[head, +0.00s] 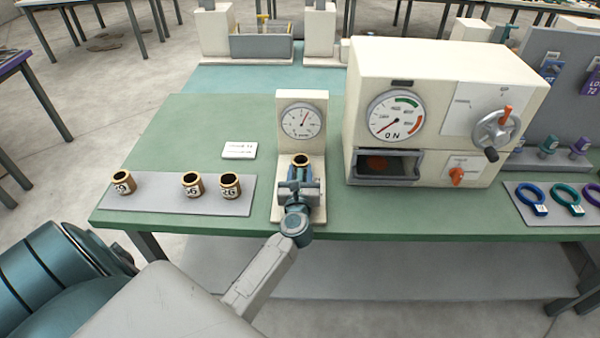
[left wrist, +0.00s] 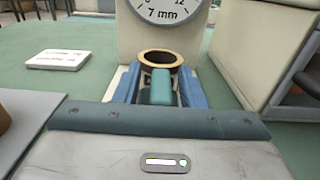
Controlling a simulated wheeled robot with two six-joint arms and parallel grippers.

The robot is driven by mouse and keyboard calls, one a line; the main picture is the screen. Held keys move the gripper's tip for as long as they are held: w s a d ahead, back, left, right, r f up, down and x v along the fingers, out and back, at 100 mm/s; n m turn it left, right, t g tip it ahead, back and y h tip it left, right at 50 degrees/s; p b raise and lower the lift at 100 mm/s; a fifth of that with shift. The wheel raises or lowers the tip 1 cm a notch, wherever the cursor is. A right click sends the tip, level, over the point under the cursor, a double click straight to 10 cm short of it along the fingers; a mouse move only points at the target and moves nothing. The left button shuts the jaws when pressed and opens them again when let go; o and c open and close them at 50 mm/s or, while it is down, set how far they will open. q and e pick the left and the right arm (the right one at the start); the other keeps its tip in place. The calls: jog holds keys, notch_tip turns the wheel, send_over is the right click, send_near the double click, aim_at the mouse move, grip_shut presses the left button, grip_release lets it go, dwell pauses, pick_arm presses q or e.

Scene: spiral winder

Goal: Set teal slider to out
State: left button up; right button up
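The teal slider (left wrist: 161,88) shows in the left wrist view as a teal block in front of a dark cup with a gold rim (left wrist: 161,58). My left gripper (left wrist: 158,85) has its two blue fingers on either side of the block, with narrow gaps visible; it looks open around it. In the head view my left gripper (head: 300,183) is at the foot of the cream dial stand (head: 302,98), just in front of the cup (head: 301,161), and hides the slider. My right gripper is in neither view.
A grey tray (head: 160,200) with three labelled cups lies to the left. A small white card (head: 240,150) lies behind it. A large cream machine (head: 420,65) with a gauge and crank stands close on the right. The green table (head: 200,125) is clear at the back left.

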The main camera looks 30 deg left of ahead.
pick_arm(q)
grip_shut()
jog(key=v, duration=0.6)
jog(key=shift+s, duration=0.1)
jog(key=shift+f, duration=0.2)
grip_release()
jog(key=shift+o, duration=0.7)
jog(key=shift+s+d, duration=0.1)
